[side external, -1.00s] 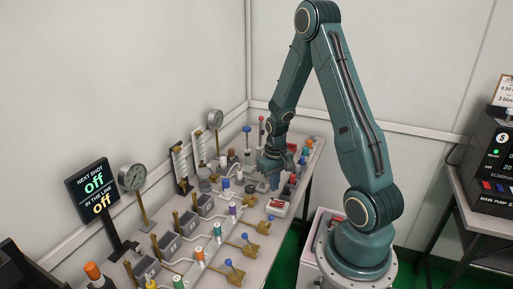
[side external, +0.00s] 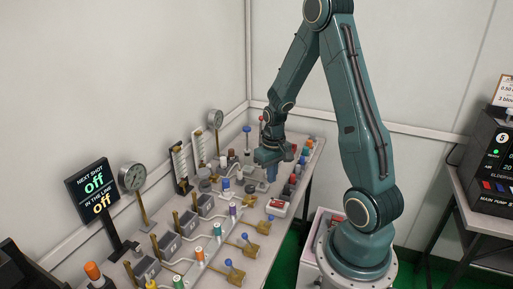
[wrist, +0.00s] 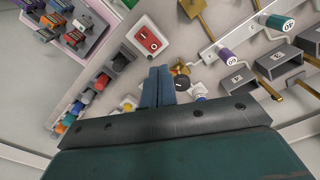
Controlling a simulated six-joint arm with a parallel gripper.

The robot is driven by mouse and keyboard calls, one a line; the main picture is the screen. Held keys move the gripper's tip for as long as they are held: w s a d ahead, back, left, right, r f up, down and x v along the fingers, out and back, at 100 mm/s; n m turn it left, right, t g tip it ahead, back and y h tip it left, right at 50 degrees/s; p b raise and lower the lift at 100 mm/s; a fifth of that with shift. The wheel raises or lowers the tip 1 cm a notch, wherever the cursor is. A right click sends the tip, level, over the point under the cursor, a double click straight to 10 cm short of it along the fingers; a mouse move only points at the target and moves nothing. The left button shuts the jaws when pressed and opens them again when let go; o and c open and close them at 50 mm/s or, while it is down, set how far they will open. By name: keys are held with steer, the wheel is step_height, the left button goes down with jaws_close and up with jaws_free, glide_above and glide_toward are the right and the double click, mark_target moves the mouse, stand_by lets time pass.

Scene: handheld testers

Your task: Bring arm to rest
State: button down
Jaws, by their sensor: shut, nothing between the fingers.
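My gripper (side external: 272,172) hangs over the far part of the bench (side external: 262,262) in the side external view, pointing down above the crowded end. In the wrist view its two blue fingers (wrist: 157,86) lie together, shut and empty, above the bench top. A white box with a red rocker switch (wrist: 148,38) lies just beyond the fingertips in the wrist view. A dark round knob (wrist: 182,83) is just right of the fingers. Whether the fingers touch anything below cannot be told.
A row of coloured caps (wrist: 100,82) runs along the bench edge. Grey numbered boxes (wrist: 238,77) and valves with blue knobs (side external: 247,238) fill the bench. A display sign (side external: 93,188) and a gauge (side external: 132,177) stand at left. A pump console (side external: 493,150) stands at right. Space above the bench is open.

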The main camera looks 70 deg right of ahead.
steer(key=a+r+n+t, duration=0.2)
steer(key=a+r+n, duration=0.1)
steer(key=a+r, duration=1)
steer(key=s+a+r+n+t, duration=0.2)
steer(key=s+a+r+t, duration=0.1)
steer(key=s+a+r, duration=0.5)
step_height(320, 180, up, 2)
steer(key=shift+s+r+n, duration=0.2)
steer(key=shift+s+n, duration=0.2)
steer(key=shift+s, duration=0.55)
